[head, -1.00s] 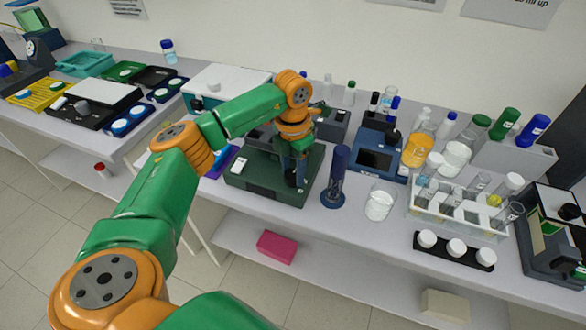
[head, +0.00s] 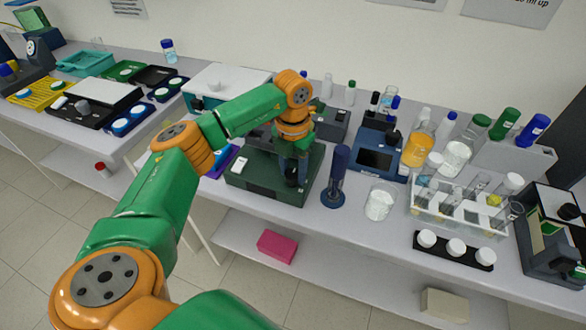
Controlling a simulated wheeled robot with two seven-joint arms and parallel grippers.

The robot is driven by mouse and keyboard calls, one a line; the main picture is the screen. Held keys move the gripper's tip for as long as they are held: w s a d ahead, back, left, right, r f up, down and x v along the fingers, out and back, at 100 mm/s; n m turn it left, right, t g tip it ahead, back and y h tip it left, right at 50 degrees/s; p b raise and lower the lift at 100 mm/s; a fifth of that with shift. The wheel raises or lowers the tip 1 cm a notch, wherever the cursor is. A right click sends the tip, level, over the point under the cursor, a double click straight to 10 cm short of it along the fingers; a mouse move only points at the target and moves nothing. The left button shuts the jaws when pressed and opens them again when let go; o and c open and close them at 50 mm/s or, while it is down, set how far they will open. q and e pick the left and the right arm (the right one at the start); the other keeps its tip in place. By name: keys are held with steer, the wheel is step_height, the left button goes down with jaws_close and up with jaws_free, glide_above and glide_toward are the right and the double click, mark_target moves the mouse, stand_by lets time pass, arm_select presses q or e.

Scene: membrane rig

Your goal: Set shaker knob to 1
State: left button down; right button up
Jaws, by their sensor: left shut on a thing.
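A dark green box-shaped device (head: 262,186), which looks like the shaker, sits near the front edge of the bench. It has a small white patch on its top left. My left gripper (head: 293,178) points down onto the right part of this device. It is shut on a small black knob (head: 291,182) there, mostly hidden by the fingers. The knob's setting cannot be read. My right gripper does not show.
A dark blue cylindrical stand (head: 335,178) stands close to the right of the green device. Beyond it are a beaker of white powder (head: 380,202), a blue device with a screen (head: 377,158) and a tube rack (head: 458,212). A pink box (head: 277,246) lies on the lower shelf.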

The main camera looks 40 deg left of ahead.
mark_target(292, 173)
arm_select(q)
steer(key=shift+c, duration=1.8)
jaws_free()
step_height(292, 173, up, 6)
steer(key=shift+r+b, duration=0.1)
steer(key=shift+b, duration=0.8)
steer(key=shift+r, duration=0.45)
